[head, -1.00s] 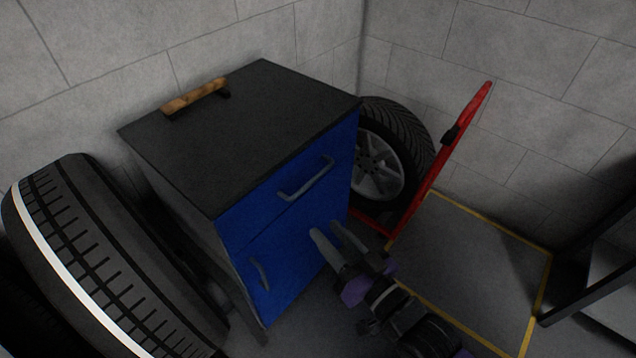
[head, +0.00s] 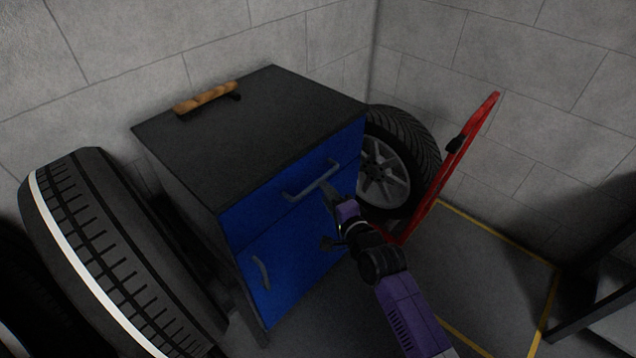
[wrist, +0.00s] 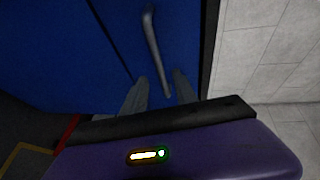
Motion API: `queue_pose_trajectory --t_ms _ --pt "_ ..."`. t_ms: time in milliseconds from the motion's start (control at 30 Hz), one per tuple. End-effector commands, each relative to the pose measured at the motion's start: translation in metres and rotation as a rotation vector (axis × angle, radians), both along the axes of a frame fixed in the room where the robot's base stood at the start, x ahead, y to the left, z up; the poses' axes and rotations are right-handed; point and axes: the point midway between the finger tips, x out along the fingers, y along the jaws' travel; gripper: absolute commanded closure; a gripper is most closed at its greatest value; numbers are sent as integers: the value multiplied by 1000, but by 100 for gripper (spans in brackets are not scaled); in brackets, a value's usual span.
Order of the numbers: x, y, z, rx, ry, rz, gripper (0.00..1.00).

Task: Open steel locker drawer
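The steel locker (head: 185,175) has a dark top and a blue front. Its upper drawer (head: 262,212) is shut, with a grey bar handle (head: 312,182) across it; the handle also shows in the wrist view (wrist: 153,45). Below is a blue door (head: 290,260) with its own small handle (head: 261,272). My gripper (head: 328,192) is at the right end of the drawer handle. In the wrist view my gripper (wrist: 160,90) is open, its fingers apart on either side of the handle's near end. I cannot tell whether they touch it.
A brown-handled item (head: 207,98) lies on the locker top. Large tyres (head: 105,240) stand at the left. A wheel (head: 385,170) and a red hand truck (head: 460,155) stand close at the right. Yellow-lined floor (head: 480,270) at the right is clear.

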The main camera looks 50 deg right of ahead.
Motion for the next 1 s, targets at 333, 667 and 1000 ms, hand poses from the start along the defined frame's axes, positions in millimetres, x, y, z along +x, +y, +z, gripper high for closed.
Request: queue_pose_trajectory --t_ms 333,667,1000 --pt "48 -18 -10 -2 0 0 66" --pt "61 -23 -12 -4 1 0 66" --pt "61 -23 -12 -5 1 1 100"
